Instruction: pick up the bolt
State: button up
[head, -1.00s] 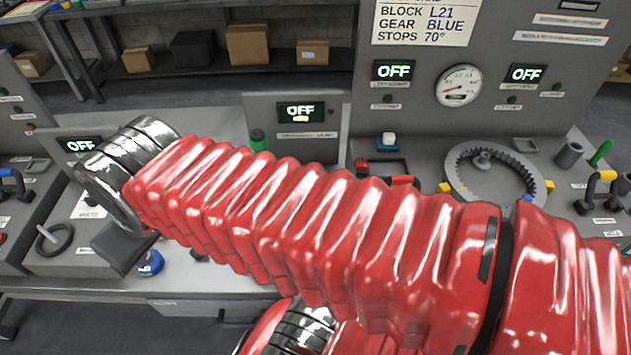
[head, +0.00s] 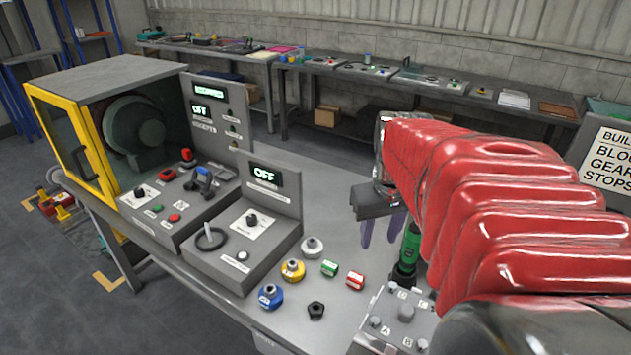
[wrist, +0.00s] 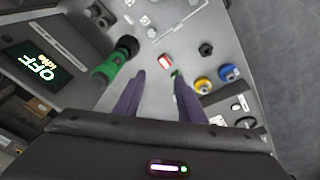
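A small black hex-shaped piece (head: 316,310) lies on the grey bench near its front edge; it may be the bolt, but I cannot tell for sure. It also shows in the wrist view (wrist: 206,49), beyond and right of the fingertips. My gripper (head: 381,240) is above the bench, its purple fingers pointing down, right of the small loose parts. In the wrist view my gripper (wrist: 160,76) is open with nothing held. A red block (wrist: 164,60) is just beyond the fingertips, and a green block (wrist: 175,73) is partly hidden by the right finger.
A green and black upright tool (head: 409,250) stands close to the right of my gripper. Blue (head: 270,296), yellow (head: 293,270) and silver (head: 312,247) round parts lie left. A plate with knobs (head: 398,318) is at front right. A control box (head: 243,247) stands at left.

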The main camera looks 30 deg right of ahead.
jog(key=s+d+f+m, duration=0.1)
jog(key=s+d+f, duration=0.1)
jog(key=d, duration=0.4)
jog(key=s+d+f+m+g+y, duration=0.1)
jog(key=s+d+f, duration=0.1)
jog(key=s+d, duration=0.3)
jog(key=s+d+f+m+g, duration=0.1)
jog(key=s+d, duration=0.3)
jog(key=d, duration=0.5)
jog(key=shift+s+d+f, duration=0.15)
jog(key=shift+d+f, duration=0.05)
jog(key=shift+f, duration=0.55)
notch_tip(320, 180, down, 9)
jog(key=shift+r, duration=0.2)
jog(key=shift+f, duration=0.1)
jog(key=shift+f, duration=2.5)
jog(key=shift+c, duration=0.6)
